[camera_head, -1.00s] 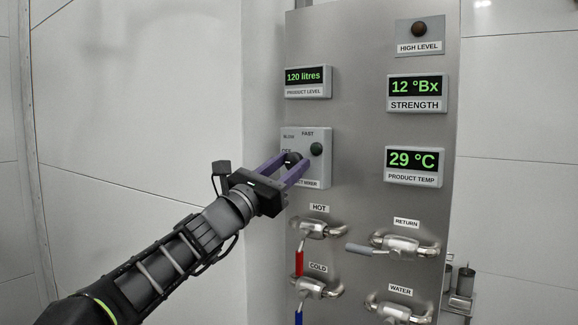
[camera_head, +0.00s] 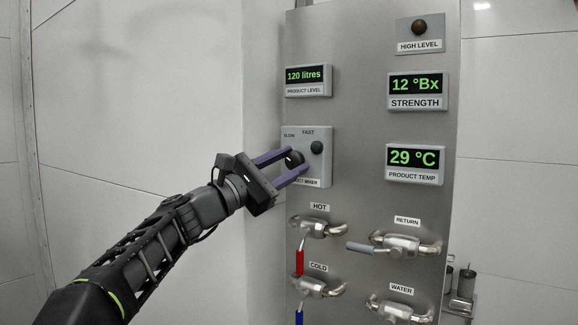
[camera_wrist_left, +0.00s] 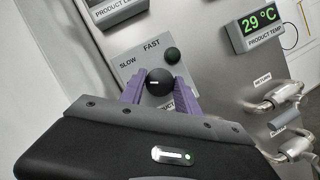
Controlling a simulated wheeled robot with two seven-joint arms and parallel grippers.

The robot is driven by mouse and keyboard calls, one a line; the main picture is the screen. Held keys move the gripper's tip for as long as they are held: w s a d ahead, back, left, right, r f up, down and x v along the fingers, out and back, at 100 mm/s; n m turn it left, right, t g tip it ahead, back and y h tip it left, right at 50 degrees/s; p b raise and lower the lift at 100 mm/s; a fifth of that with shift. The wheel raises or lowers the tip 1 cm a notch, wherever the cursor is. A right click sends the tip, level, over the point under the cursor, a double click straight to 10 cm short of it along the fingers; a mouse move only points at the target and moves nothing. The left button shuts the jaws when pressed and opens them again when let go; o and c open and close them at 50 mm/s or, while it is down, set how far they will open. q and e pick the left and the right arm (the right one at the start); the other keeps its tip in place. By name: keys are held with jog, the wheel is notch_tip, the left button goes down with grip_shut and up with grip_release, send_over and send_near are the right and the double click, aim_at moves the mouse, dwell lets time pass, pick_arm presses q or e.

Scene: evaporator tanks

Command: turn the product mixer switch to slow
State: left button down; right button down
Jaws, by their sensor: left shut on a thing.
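The product mixer panel (camera_head: 322,147) is a grey box with a black round knob (camera_head: 295,158), a green light (camera_head: 317,148) and the labels SLOW, FAST and PRODUCT MIXER. My left gripper (camera_head: 297,162) is at the knob, with its purple fingers shut on it from either side. In the left wrist view the knob (camera_wrist_left: 158,82) sits between the fingertips (camera_wrist_left: 160,92). A short white mark on the knob's left half lies about level in that view. The fingers cover part of the panel, and no OFF label is readable now. My right gripper is out of view.
Below the mixer panel are the hot valve with a red handle (camera_head: 299,262) and the cold valve (camera_head: 318,287). The return valve (camera_head: 400,243) is to the right. The product level display (camera_head: 306,81) is above. The wall on the left is clear.

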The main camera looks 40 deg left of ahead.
pick_arm(q)
jog(key=shift+m+g+h, duration=0.6)
jog(key=shift+m, duration=1.4)
jog(key=c, duration=0.9)
grip_release()
jog(key=shift+s+a+f, duration=0.2)
jog(key=shift+s, duration=0.35)
jog(key=b+v, duration=0.2)
jog(key=v, duration=0.4)
jog(key=shift+s, duration=0.25)
